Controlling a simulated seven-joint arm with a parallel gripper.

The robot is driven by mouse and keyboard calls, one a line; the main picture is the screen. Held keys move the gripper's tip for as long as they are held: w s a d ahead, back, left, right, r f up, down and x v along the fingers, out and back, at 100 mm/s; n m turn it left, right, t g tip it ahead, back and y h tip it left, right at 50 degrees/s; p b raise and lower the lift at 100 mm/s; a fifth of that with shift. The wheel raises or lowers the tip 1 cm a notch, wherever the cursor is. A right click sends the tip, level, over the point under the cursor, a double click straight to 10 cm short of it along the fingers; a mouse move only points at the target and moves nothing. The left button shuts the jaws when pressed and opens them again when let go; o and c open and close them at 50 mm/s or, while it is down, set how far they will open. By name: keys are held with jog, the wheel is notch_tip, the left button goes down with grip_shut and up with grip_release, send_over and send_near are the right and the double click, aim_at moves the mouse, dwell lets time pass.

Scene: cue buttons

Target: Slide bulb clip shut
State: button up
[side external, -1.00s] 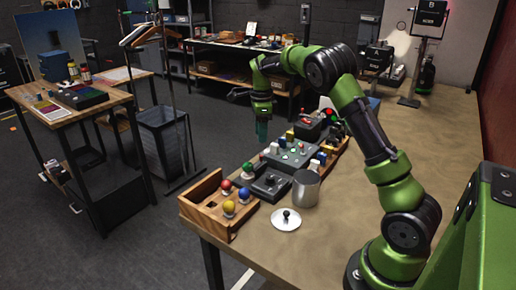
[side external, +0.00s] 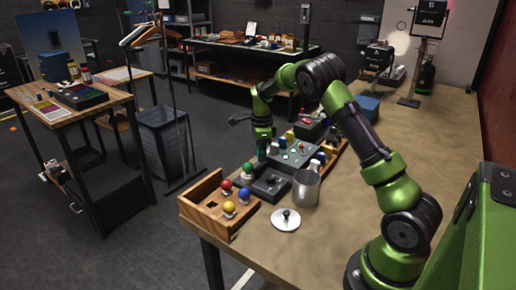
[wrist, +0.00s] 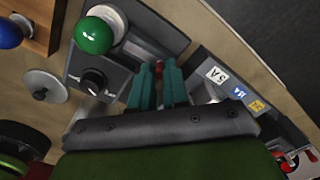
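My gripper (side external: 262,150) points down over the row of control boxes. In the wrist view its two teal fingers (wrist: 159,80) are a little apart, with a narrow gap between them. A small red knob (wrist: 158,66) shows at the gap by the fingertips; I cannot tell whether the fingers touch it. I cannot make out for certain which part is the bulb clip. A grey panel (wrist: 233,95) with white, blue and yellow labelled blocks lies right of the fingers. The grey box with lever switches (side external: 293,151) is beside the gripper in the side view.
A black-knobbed box (side external: 270,185) and a wooden tray (side external: 197,191) with coloured balls stand nearer the camera. A green ball (wrist: 94,36) is close left of the fingers. A metal cup (side external: 305,188) and a white disc (side external: 285,221) stand on the table.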

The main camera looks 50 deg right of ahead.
aim_at(257, 164)
grip_shut()
jog(key=shift+a, duration=1.1)
jog(key=o, duration=0.5)
grip_release()
jog(key=shift+o, duration=0.2)
jog(key=shift+d, duration=0.1)
notch_tip(257, 164, up, 17)
